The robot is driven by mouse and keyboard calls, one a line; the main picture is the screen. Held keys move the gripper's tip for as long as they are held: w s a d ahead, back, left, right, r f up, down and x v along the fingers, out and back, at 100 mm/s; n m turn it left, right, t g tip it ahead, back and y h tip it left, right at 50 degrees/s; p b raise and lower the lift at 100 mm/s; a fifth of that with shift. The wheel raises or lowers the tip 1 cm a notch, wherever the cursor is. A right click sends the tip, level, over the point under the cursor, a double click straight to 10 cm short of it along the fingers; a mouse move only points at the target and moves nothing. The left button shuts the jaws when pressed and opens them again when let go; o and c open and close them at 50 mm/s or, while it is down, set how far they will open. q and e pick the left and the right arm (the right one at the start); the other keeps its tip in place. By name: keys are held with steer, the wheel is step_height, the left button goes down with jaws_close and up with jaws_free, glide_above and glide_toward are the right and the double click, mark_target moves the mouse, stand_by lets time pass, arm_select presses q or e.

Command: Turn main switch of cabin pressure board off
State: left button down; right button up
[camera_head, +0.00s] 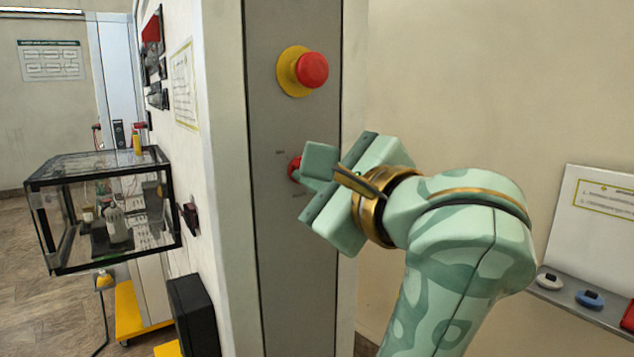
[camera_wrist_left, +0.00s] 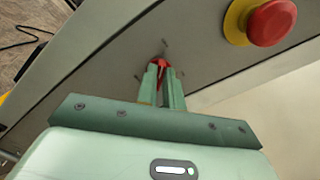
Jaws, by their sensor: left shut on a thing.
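The main switch, a small red knob (camera_head: 293,169), is on the grey panel (camera_head: 285,250) of the cabin pressure board, with small unreadable marks around it. My left gripper (camera_head: 306,172) reaches in from the lower right and is shut on this knob, hiding most of it in the head view. In the left wrist view, the fingers of the left gripper (camera_wrist_left: 162,80) close on both sides of the red knob (camera_wrist_left: 163,65), whose tip shows between them. Its exact turn position cannot be told. My right gripper is not in view.
A red emergency button on a yellow base (camera_head: 311,70) stands out above the switch; it also shows in the left wrist view (camera_wrist_left: 271,22). A clear box with a black frame (camera_head: 105,205) is at left. A shelf with small items (camera_head: 590,300) is at right.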

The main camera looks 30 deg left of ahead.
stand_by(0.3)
arm_select(q)
steer(key=c, duration=1.5)
jaws_free()
